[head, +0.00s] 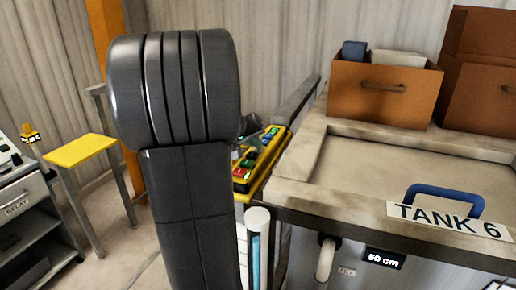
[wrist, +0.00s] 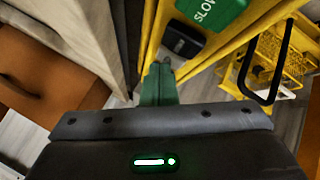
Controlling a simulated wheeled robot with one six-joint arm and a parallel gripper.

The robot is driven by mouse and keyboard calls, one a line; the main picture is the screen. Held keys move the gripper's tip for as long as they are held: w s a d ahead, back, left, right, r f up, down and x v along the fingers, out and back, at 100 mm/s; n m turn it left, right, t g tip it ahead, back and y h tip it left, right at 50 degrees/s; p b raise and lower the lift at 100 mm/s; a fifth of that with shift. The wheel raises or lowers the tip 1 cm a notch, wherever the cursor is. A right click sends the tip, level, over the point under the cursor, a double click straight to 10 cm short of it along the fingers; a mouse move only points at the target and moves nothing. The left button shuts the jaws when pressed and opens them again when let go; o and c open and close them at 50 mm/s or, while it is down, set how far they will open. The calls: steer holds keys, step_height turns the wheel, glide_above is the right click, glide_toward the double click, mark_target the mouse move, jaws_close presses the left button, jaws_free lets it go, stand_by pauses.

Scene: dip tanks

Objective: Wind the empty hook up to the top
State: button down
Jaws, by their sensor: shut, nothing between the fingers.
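The yellow control box (head: 262,160) with coloured buttons lies by the tank's near-left corner in the head view. In the wrist view, part of its yellow body shows with a green button marked SLOW (wrist: 210,10) and a black button (wrist: 183,39). My gripper (wrist: 160,70) shows its green fingers shut and empty, with the tips close to the black button; I cannot tell whether they touch it. In the head view my dark arm hides part of the gripper and the box's left side. I cannot make out the hook in either view.
Tank 6 (head: 310,198) fills the right, with a blue handle (head: 447,193) and a 50 cm display (head: 384,258). Brown boxes (head: 385,92) stand behind it. A yellow stool (head: 79,151) stands left. A yellow basket (wrist: 292,60) shows in the wrist view.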

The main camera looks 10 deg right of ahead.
mark_target(256, 151)
steer(key=shift+r+p, duration=0.45)
steer(key=shift+r, duration=0.4)
steer(key=shift+r+p, duration=1.65)
steer(key=shift+r, duration=0.9)
